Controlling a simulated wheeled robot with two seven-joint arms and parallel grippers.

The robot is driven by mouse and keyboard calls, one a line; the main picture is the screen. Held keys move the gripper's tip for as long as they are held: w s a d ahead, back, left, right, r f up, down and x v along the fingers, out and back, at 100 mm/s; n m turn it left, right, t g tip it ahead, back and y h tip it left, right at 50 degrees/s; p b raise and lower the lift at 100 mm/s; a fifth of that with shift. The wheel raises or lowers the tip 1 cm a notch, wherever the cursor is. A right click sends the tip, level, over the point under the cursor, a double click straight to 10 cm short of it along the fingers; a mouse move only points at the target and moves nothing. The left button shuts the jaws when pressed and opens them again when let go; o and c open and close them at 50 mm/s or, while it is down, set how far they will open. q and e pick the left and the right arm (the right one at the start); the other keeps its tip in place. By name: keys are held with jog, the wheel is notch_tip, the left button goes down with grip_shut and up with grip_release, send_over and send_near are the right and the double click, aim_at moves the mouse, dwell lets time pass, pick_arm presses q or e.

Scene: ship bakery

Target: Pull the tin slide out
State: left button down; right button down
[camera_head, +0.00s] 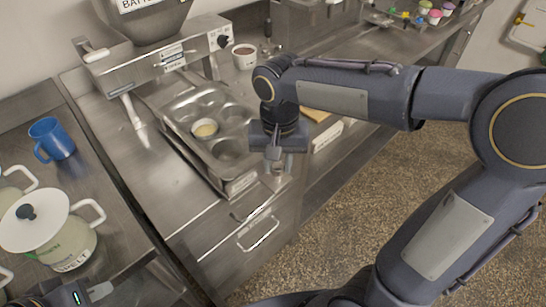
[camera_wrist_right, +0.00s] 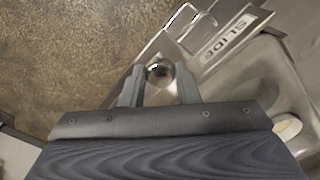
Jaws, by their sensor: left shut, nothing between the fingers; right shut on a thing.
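The tin slide (camera_head: 241,184) is a metal tray under the batter dispenser, with a SLIDE label on its front; the label also shows in the wrist view (camera_wrist_right: 228,38). A muffin tin (camera_head: 232,112) with several cups sits in it, one cup holding pale batter (camera_head: 205,129). My right gripper (camera_head: 275,165) is at the slide's front right corner. In the wrist view its fingers are shut on a round metal knob (camera_wrist_right: 159,73), one finger on each side. My left gripper (camera_head: 98,291) is shut and empty at the lower left, away from the slide, partly cut off.
The batter dispenser (camera_head: 150,65) stands over the slide's back left. A blue mug (camera_head: 51,139) and a white-lidded pot (camera_head: 62,235) stand on the left counter. A drawer with a handle (camera_head: 258,233) is below the slide. Open floor (camera_head: 370,175) lies in front of the counter.

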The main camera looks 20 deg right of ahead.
jog(key=shift+s+d, duration=0.1)
jog(key=shift+s, duration=0.05)
jog(key=c, duration=1.5)
grip_release()
jog(key=shift+o, duration=0.7)
jog(key=shift+s, duration=0.15)
jog(key=shift+r, duration=0.2)
notch_tip(320, 180, up, 7)
jog(key=shift+r+p, duration=0.1)
jog(key=shift+p, duration=0.3)
jog(key=shift+r, duration=0.15)
